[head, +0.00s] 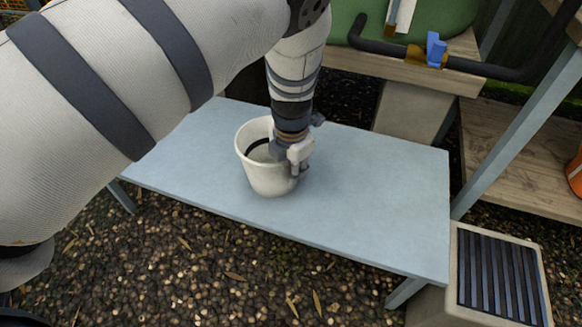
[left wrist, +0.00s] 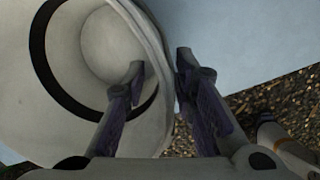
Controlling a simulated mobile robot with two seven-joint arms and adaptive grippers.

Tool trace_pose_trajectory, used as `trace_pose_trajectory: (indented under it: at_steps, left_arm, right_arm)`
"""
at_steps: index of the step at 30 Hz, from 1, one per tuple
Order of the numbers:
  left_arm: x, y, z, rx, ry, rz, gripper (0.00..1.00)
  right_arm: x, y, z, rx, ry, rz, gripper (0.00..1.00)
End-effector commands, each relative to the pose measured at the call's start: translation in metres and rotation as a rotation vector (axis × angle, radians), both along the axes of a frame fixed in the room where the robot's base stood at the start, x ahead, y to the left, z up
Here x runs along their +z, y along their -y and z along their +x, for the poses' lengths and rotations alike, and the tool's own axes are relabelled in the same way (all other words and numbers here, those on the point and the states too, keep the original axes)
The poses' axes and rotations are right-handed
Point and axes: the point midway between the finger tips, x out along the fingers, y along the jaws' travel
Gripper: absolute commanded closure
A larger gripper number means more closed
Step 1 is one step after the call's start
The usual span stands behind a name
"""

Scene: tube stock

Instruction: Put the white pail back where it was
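The white pail (head: 268,178) stands upright on the light blue table (head: 370,200), left of the table's middle. My left gripper (head: 294,165) is at the pail's right side, at the rim. In the left wrist view, the pail (left wrist: 75,125) shows its open mouth and a dark band inside. One finger of my left gripper (left wrist: 160,62) is inside the pail and the other is outside, with the wall between them. The fingers stand apart and look open around the wall; light contact cannot be ruled out. My right gripper is not in view.
The right part of the tabletop is clear. Behind it are a wooden bench with a dark pipe and blue valve (head: 435,50), and a green tank (head: 345,20). A box with a dark slatted top (head: 500,280) stands at the lower right. Gravel (head: 190,260) lies in front.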

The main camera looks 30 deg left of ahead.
Motion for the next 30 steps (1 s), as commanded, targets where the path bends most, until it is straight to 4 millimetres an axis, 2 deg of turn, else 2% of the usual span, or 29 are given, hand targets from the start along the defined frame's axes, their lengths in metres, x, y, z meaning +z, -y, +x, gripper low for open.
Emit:
trace_pose_trajectory:
  at_steps: [5,8,12,18,22,30]
  left_arm:
    - [0.007,0.000,0.000,0.000,0.002,0.001,0.75]
    - [0.029,0.002,-0.001,-0.001,0.005,0.001,0.75]
    - [0.070,0.005,-0.005,0.000,0.008,0.002,0.75]
    - [0.111,0.009,-0.011,-0.001,0.003,0.001,0.75]
    - [0.121,0.009,-0.013,0.000,0.001,0.000,0.75]
    - [0.121,0.009,-0.013,0.000,-0.001,0.000,0.75]
  right_arm:
    - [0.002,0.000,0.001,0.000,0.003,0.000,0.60]
    - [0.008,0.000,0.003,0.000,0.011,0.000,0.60]
    - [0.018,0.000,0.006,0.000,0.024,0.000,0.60]
    - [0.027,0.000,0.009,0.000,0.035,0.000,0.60]
    - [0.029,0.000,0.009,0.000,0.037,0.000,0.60]
    - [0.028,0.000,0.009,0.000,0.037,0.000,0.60]
